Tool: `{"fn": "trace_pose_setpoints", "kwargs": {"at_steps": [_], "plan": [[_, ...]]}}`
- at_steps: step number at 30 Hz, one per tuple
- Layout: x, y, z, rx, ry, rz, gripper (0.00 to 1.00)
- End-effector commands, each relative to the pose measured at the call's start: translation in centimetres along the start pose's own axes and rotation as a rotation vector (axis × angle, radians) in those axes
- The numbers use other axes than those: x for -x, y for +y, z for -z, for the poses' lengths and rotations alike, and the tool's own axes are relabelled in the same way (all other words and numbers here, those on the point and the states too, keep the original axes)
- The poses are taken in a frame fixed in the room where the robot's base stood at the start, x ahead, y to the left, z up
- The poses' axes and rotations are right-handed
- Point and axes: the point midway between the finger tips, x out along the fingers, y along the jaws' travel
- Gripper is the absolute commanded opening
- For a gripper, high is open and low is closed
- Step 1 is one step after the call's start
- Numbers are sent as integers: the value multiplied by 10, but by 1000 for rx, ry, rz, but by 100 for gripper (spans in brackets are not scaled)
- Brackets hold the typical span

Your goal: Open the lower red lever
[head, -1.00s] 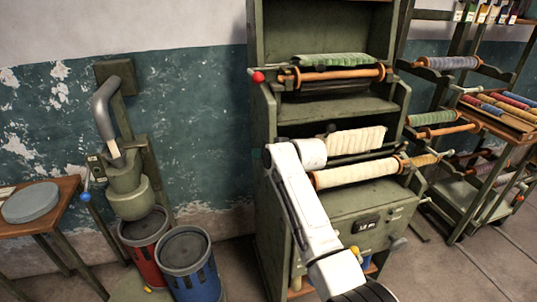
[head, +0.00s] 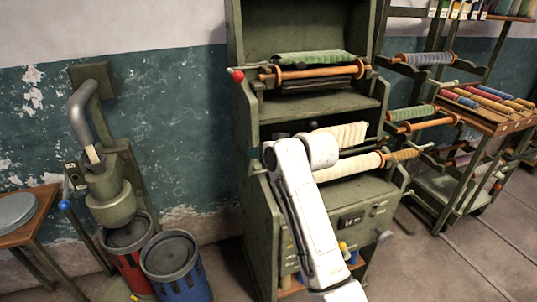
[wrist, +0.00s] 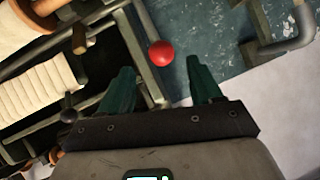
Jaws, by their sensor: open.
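A red ball knob (wrist: 161,53) shows in the wrist view, just beyond and between the fingertips of my gripper (wrist: 161,80). The dark green fingers are spread apart with nothing between them. In the head view one red knob (head: 237,75) stands at the upper left side of the green machine (head: 258,222), beside the green roll. I cannot tell whether the wrist view shows that same knob or a lower one. In the head view my white arm covers the machine's middle left, and my gripper is mostly hidden behind it.
Cream rolls (head: 349,167) lie on the machine's lower shelf, close to my arm. In the wrist view a black ball knob (wrist: 68,115) is left of the fingers. Red and blue bins (head: 171,255) stand on the floor to the left. A rack with rolls (head: 470,150) is at right.

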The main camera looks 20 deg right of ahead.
Motion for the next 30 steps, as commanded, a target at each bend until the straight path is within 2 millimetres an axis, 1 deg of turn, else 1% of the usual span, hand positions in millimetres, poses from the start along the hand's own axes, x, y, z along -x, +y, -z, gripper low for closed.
{"fn": "trace_pose_setpoints", "kwargs": {"at_steps": [3,7,20,22,23,26,29,30], "plan": [[10,0,-1,0,1,0,64],[16,0,0,0,0,0,64],[16,0,0,0,0,0,64],[16,1,-4,0,-5,-2,64],[16,2,-8,0,-11,-4,64],[18,11,-38,2,-52,-21,64],[27,25,-92,7,-131,-51,64],[33,32,-117,10,-169,-65,64]]}}
